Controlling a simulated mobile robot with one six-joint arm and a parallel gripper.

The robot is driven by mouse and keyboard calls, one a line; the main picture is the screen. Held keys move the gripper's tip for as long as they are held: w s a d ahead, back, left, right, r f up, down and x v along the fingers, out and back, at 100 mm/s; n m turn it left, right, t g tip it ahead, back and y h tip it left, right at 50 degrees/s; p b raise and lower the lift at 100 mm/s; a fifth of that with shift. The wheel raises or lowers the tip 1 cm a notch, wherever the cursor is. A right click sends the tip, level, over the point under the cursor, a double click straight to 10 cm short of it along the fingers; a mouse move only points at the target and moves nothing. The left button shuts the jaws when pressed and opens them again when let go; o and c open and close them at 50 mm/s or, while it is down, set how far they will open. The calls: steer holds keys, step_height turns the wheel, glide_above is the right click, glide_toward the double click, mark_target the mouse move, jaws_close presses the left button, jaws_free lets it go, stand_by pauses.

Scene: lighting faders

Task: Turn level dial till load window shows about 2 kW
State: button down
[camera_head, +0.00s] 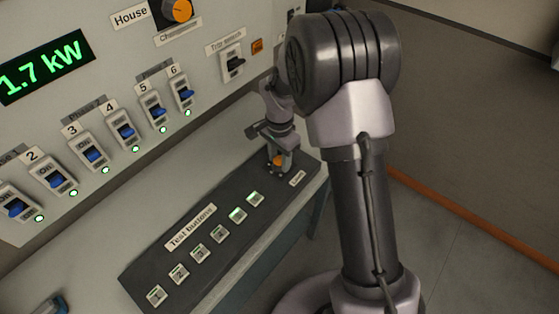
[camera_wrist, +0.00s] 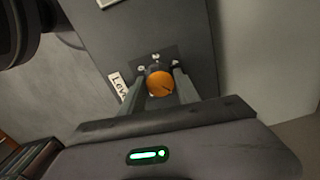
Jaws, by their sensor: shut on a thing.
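The level dial (camera_wrist: 160,84) is an orange round knob with a dark pointer line, beside a white label that begins "Leve". My gripper (camera_wrist: 163,92) is shut on the dial, one finger on each side. In the head view my gripper (camera_head: 280,160) reaches down to the far right end of the dark test-button panel, and only a bit of the orange dial (camera_head: 278,161) shows between the fingers. The load window (camera_head: 45,67) at the upper left is a black display with green digits reading 1.7 kW.
Breakers with blue levers (camera_head: 93,156) and green lamps line the wall panel.

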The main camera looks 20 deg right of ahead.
mark_target(279, 160)
steer(key=m+b, duration=0.1)
steer(key=m, duration=0.4)
steer(key=shift+m+b, duration=0.4)
stand_by(0.4)
steer(key=c, duration=0.9)
jaws_free()
step_height(279, 160, up, 18)
steer(key=p, duration=0.6)
steer(key=shift+f, duration=0.25)
